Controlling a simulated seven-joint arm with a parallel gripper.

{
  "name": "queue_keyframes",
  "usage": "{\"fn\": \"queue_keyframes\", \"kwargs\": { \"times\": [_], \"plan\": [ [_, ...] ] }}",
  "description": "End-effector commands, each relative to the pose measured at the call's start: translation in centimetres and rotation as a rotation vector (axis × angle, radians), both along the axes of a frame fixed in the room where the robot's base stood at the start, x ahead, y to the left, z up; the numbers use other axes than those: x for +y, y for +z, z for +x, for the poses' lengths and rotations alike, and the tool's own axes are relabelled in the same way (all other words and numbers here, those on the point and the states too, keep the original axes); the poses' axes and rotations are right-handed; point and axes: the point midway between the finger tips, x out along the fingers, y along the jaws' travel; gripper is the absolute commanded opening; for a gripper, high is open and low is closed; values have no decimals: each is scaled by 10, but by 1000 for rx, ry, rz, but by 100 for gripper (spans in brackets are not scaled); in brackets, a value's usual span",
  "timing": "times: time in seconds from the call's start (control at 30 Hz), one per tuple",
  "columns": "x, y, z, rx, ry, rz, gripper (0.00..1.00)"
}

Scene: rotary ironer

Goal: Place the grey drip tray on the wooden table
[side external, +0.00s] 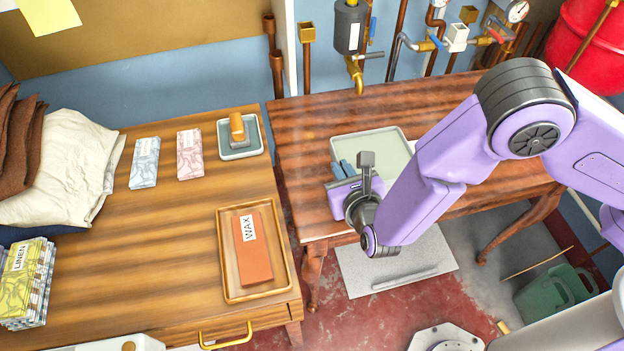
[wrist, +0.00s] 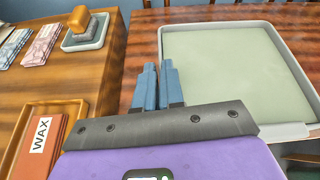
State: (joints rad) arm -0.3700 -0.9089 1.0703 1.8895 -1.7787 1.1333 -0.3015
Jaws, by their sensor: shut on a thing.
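The grey drip tray (side external: 392,146) is a shallow, square tray with a pale rim and a greenish-grey floor. In the side view it appears over the back middle of the dark wooden table (side external: 300,130); I cannot tell whether it touches the top. My gripper (side external: 344,168), with blue fingers, is at the tray's left edge, shut on its rim. In the wrist view the fingers (wrist: 157,72) pinch the left wall of the tray (wrist: 235,70). My arm hides the tray's near right part in the side view.
On the left, a lighter bench holds a wooden tray (side external: 225,290) with a wax block (side external: 253,255), a small dish (side external: 240,150), packets and folded cloths. Pipes and a valve (side external: 355,75) hang behind the table. A speckled slab (side external: 400,258) lies on the floor. The table's left end is clear.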

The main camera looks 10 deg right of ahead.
Motion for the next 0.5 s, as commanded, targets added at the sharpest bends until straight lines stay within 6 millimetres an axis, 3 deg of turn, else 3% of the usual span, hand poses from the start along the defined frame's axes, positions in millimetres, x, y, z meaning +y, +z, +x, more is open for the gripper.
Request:
{"fn": "queue_keyframes", "kwargs": {
  "times": [0.17,0.5],
  "plan": [
    [22,-14,24,-2,-1,2,0],
    [46,-60,50,-1,0,0,0]
  ]
}}
